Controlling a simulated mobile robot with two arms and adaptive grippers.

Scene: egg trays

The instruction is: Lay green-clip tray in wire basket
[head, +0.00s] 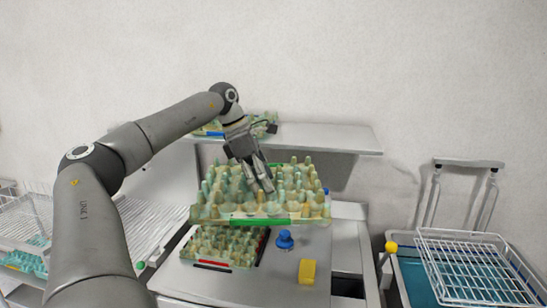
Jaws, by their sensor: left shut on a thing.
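The green-clip tray (210,213) is a pale green egg tray with a green strip on its front edge. My left gripper (262,184) comes down on it from above and is shut on it. The tray hangs level above the table, with its underside clear of the tabletop. Where the fingertips grip is partly hidden among the tray's cones. A white wire basket (478,262) stands at the far right on a teal cart. Another wire basket (30,222) is at the left edge, partly behind my left arm. My right gripper is not in view.
Below, another egg tray (225,247) with red and black strips lies on the table (285,283), near a blue knob-like object (285,239) and a yellow block (307,272). A blue-clip tray (215,133) sits on the wall shelf (335,137). A yellow ball-topped lever (391,247) stands before the cart.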

